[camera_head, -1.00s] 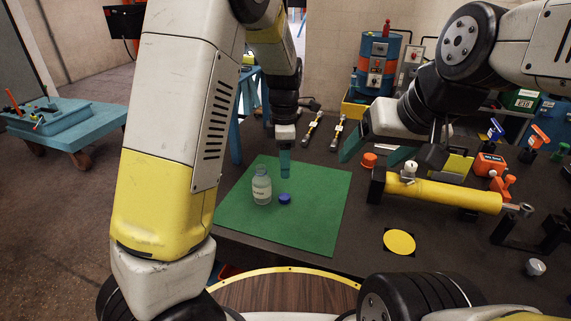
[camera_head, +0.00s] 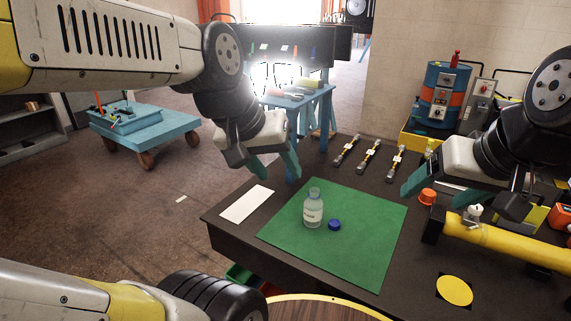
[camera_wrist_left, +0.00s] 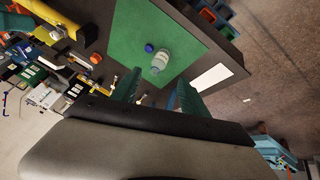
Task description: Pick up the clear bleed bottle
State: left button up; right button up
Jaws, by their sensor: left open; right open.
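The clear bleed bottle (camera_head: 313,210) stands upright and uncapped on the green mat (camera_head: 370,225), with a blue cap (camera_head: 334,225) lying beside it. My left gripper (camera_head: 276,172) is open and empty, in the air left of and behind the bottle, apart from it. In the left wrist view the bottle (camera_wrist_left: 159,62) shows beyond the gap between the open teal fingers (camera_wrist_left: 158,98), with the blue cap (camera_wrist_left: 149,48) next to it. My right gripper (camera_head: 430,185) is open and empty over the table, right of the mat.
A white card (camera_head: 246,204) lies left of the mat. Several hose fittings (camera_head: 368,156) lie behind it. A yellow cylinder (camera_head: 500,243), an orange cap (camera_head: 427,196) and a yellow disc (camera_head: 455,290) are to the right.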

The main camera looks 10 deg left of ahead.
aim_at(313, 205)
jog(key=k+j, duration=0.1)
jog(key=j, duration=0.25)
jog(key=k+j, duration=0.1)
jog(key=j, duration=0.3)
jog(key=k+j, duration=0.1)
jog(key=j, duration=0.25)
jog(key=k+j, duration=0.1)
jog(key=j, duration=0.3)
jog(key=i+z, duration=0.05)
